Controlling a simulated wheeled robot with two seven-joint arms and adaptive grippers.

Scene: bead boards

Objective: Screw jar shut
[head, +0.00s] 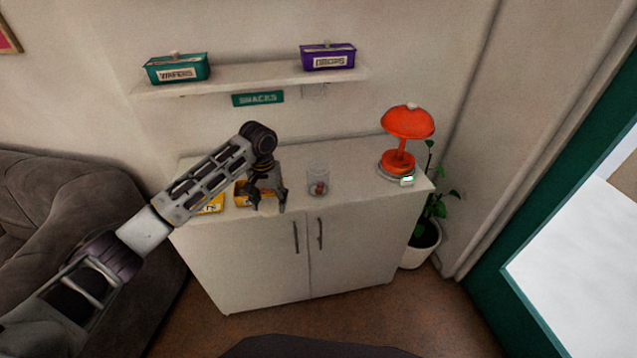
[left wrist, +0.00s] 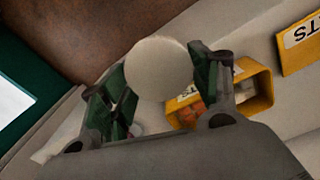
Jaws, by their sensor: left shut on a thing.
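A clear glass jar (head: 318,180) stands upright on the white cabinet top, with something small and reddish inside. I see no lid on it. My left gripper (head: 268,203) is over the cabinet, left of the jar and apart from it. In the left wrist view, a pale round lid (left wrist: 158,68) sits between the green-padded fingers of my left gripper, which are shut on it. The lid is hard to make out in the head view, where the gripper hides it. My right gripper is in neither view.
A yellow open box (left wrist: 253,92) with items inside is close beside the left gripper; another yellow box (left wrist: 300,45) lies farther off. An orange lamp (head: 407,122) stands right of the jar on a round base. A shelf (head: 250,77) with two tins hangs above.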

